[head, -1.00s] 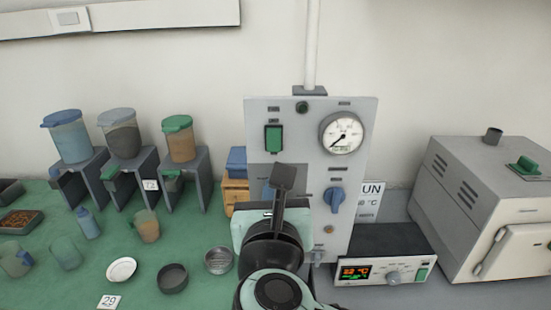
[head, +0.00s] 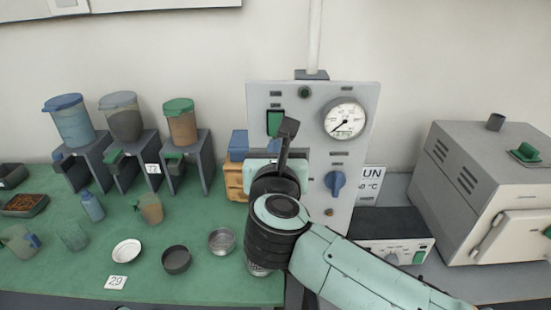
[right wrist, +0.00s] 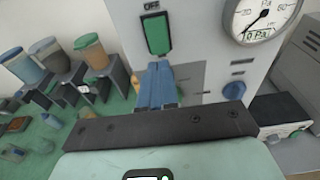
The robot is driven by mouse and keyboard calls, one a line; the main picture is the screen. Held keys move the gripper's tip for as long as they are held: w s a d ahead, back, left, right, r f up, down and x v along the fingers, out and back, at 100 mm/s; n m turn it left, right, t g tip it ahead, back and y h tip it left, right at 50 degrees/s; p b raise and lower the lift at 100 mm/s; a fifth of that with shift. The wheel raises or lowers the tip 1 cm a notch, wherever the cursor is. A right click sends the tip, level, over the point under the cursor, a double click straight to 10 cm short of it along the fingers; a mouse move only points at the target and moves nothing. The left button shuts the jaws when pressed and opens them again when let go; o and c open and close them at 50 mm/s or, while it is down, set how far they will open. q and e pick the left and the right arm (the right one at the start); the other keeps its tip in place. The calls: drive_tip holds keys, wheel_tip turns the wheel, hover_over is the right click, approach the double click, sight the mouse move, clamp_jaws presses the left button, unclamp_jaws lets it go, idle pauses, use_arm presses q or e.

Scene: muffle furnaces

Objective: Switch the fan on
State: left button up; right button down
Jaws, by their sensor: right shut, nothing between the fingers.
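The fan switch (head: 276,122) is a green rocker at the upper left of the grey control panel (head: 312,100). It also shows in the right wrist view (right wrist: 157,34), with a label reading OFF just above it. My right gripper (head: 288,128) is shut and empty. In the head view its tip overlaps the lower right edge of the switch; I cannot tell whether it touches. In the right wrist view the switch face is uncovered, above the dark gripper bar. My left gripper is not in view.
The panel also carries a round gauge (head: 345,118) and a blue knob (head: 335,183). A grey furnace (head: 490,180) stands at right, with a controller (head: 395,248) partly behind my arm. Lidded containers on stands and small dishes fill the green bench at left.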

sight(276, 125)
drive_tip(key=w, duration=0.3)
drive_tip(key=w+p, duration=0.1)
drive_tip(key=w, duration=0.1)
drive_tip(key=shift+f, duration=0.35)
drive_tip(key=b, duration=0.2)
drive_tip(key=t+b, duration=0.1)
drive_tip(key=b, duration=0.1)
drive_tip(key=shift+w+d+f+t+b, duration=0.1)
drive_tip(key=shift+w+f+t+b, duration=0.05)
drive_tip(key=shift+w+t+b, duration=0.2)
